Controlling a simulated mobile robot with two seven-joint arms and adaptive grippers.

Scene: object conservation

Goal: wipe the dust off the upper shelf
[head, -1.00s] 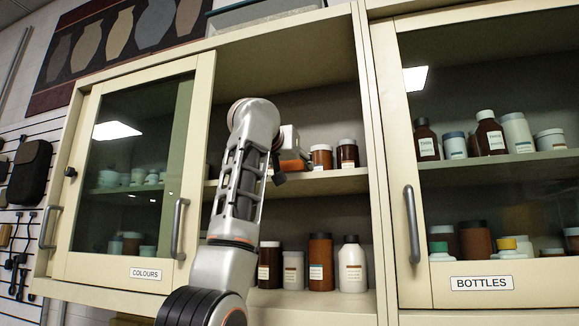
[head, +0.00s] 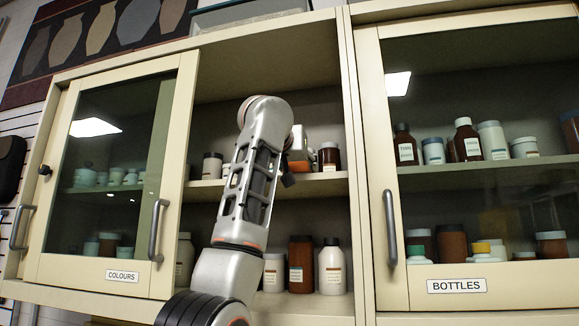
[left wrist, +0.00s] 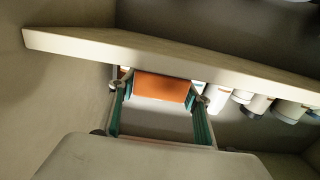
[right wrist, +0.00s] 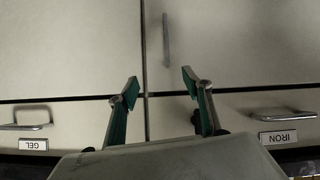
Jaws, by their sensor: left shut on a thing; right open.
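The upper shelf (head: 325,187) is the cream board inside the open middle bay of the cabinet. My left gripper (left wrist: 161,97) is shut on an orange block (left wrist: 162,87), which lies close to the shelf's edge in the left wrist view. I cannot tell whether they touch. In the head view the orange block (head: 299,166) shows just above the shelf, left of a brown jar, partly hidden by my arm. No dust can be made out. My right gripper (right wrist: 160,85) is open and empty in front of pale cabinet doors.
A dark-capped jar (head: 212,166) and a brown jar (head: 329,157) stand on the upper shelf. Several bottles (head: 332,266) stand below. Glass doors COLOURS (head: 122,277) and BOTTLES (head: 457,286) flank the bay. Drawers labelled GEL (right wrist: 33,145) and IRON (right wrist: 278,137) face my right gripper.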

